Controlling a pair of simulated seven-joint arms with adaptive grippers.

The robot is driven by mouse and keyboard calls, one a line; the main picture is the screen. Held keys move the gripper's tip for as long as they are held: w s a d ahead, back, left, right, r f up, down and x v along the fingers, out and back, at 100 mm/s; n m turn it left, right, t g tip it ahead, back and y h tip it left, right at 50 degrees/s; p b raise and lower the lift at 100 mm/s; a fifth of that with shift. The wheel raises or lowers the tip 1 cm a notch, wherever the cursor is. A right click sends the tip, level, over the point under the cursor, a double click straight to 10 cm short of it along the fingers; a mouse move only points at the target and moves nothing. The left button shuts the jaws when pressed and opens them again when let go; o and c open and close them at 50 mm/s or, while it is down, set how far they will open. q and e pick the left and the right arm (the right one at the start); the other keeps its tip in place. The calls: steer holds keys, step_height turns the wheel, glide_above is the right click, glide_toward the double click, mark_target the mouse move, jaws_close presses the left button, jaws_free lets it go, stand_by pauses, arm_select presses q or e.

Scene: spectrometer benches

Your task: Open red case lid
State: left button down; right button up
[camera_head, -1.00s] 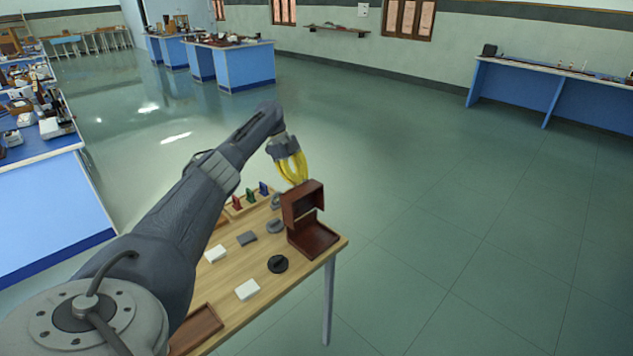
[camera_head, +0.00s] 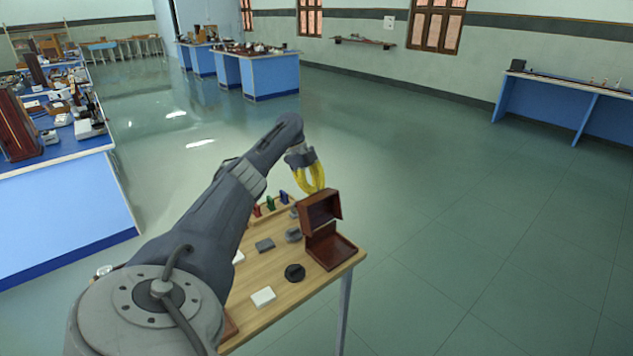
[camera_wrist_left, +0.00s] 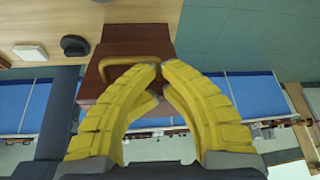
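The red-brown case (camera_head: 332,251) stands at the far right corner of the wooden table. My left gripper (camera_head: 317,188) has yellow fingers pointing down at the lid's upper back edge; contact cannot be told. In the left wrist view the lid (camera_wrist_left: 138,48) with a brass-coloured handle (camera_wrist_left: 128,66) lies behind the fingertips. The left gripper's fingertips (camera_wrist_left: 161,68) nearly meet, with nothing clearly held between them. My right gripper is out of view.
On the wooden table (camera_head: 275,262) are a black round piece (camera_head: 295,272), a white block (camera_head: 263,297), a grey block (camera_head: 264,245), a grey round piece (camera_head: 293,235) and a rack of coloured pieces (camera_head: 270,203). Open floor lies right of the table.

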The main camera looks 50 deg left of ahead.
arm_select(q)
steer(key=v, duration=0.7)
stand_by(0.3)
